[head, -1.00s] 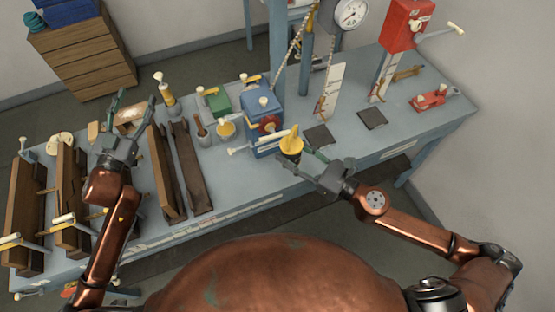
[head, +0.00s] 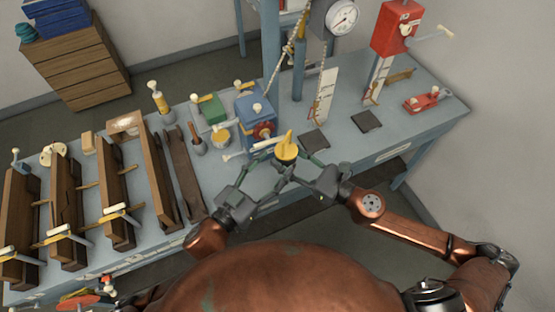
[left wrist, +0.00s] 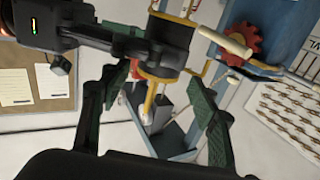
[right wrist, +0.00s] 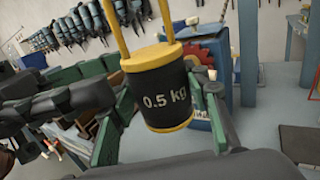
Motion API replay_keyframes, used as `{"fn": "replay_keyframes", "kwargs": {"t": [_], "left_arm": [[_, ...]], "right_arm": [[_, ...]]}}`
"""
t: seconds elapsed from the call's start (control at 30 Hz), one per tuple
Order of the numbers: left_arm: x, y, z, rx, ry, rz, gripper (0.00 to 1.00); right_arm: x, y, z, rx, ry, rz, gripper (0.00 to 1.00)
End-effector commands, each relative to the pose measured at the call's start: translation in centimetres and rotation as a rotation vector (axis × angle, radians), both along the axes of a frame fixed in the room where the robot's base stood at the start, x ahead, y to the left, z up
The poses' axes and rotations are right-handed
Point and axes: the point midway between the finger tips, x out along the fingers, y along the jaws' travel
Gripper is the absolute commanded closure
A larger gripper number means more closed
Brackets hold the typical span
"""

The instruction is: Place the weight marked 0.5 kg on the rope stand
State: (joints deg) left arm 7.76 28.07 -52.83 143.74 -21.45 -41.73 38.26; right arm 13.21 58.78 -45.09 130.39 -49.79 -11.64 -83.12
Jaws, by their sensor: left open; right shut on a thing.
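The weight marked 0.5 kg is a black cylinder with yellow rims and a yellow handle (right wrist: 166,98). In the head view it (head: 286,153) is above the bench's front edge. My right gripper (head: 302,166) is shut on it and holds it upright. My left gripper (head: 262,172) is open beside it on the left, its fingers pointing at it. In the left wrist view the weight (left wrist: 162,55) shows ahead, between the open fingers; I cannot tell if they touch it. Ropes (head: 296,50) hang by a blue post (head: 271,60) behind; the stand's base is partly hidden.
A blue box with a red gear (head: 255,118) stands just behind the weight. A round gauge (head: 341,18) and a red device (head: 396,28) are at the back right. Wooden frames (head: 118,190) fill the left bench. The right front bench (head: 375,140) is mostly clear.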

Motion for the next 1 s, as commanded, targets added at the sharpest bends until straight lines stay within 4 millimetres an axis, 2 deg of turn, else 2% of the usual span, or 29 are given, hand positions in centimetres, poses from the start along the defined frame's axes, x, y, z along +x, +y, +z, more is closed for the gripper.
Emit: {"fn": "replay_keyframes", "kwargs": {"t": [0.57, 0.8, 1.0], "left_arm": [[2.1, -2.1, 0.0, -0.008, 0.006, -0.001, 0.45], [5.5, -5.2, 0.0, -0.001, 0.001, -0.003, 0.45], [7.6, -7.2, 0.0, -0.001, 0.002, -0.003, 0.45]], "right_arm": [[0.0, 0.0, 0.2, 0.002, -0.003, 0.000, 0.99], [0.0, 0.0, 0.2, 0.002, -0.003, 0.000, 0.99], [0.0, 0.0, 0.2, 0.002, -0.003, 0.000, 0.99]]}}
